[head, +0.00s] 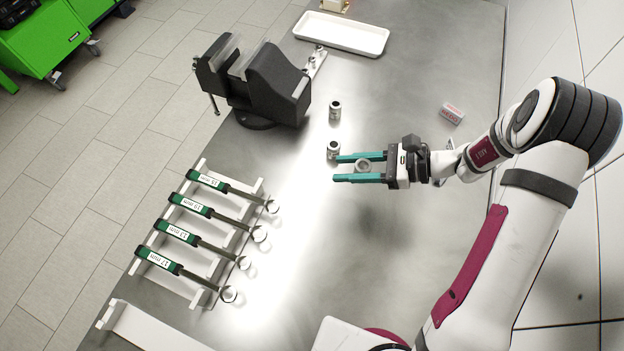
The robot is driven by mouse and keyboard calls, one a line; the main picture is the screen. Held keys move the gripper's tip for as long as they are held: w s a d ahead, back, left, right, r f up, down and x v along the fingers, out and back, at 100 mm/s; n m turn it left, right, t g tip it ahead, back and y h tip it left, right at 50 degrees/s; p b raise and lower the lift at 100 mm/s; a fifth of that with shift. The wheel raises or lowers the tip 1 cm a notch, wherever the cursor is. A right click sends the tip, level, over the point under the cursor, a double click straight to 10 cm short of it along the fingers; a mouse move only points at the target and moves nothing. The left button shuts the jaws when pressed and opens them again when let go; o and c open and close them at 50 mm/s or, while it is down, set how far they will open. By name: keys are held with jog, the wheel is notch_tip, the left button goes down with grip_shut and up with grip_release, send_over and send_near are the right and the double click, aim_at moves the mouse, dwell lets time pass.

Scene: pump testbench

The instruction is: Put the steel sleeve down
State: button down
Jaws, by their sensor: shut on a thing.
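My gripper (336,168) has two teal fingers that point left over the steel table. It is shut on a steel sleeve (363,165), a short ring seen between the fingers near their middle. How high the sleeve is above the table is hard to tell. Another steel sleeve (333,150) stands upright just beyond the upper fingertip; I cannot tell whether they touch. A further sleeve (335,110) stands upright farther back.
A dark vise (268,88) stands at the table's left edge. A rack holds several green-handled wrenches (190,206) at lower left. The table (300,240) below my gripper is clear.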

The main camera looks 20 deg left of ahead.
send_over(307, 185)
notch_tip(307, 185, down, 5)
jog(key=shift+s+d+f, duration=0.1)
jog(key=shift+d, duration=0.05)
notch_tip(307, 185, down, 4)
jog(key=shift+f, duration=0.1)
jog(key=shift+c, duration=2.3)
grip_release()
jog(key=shift+f, duration=0.1)
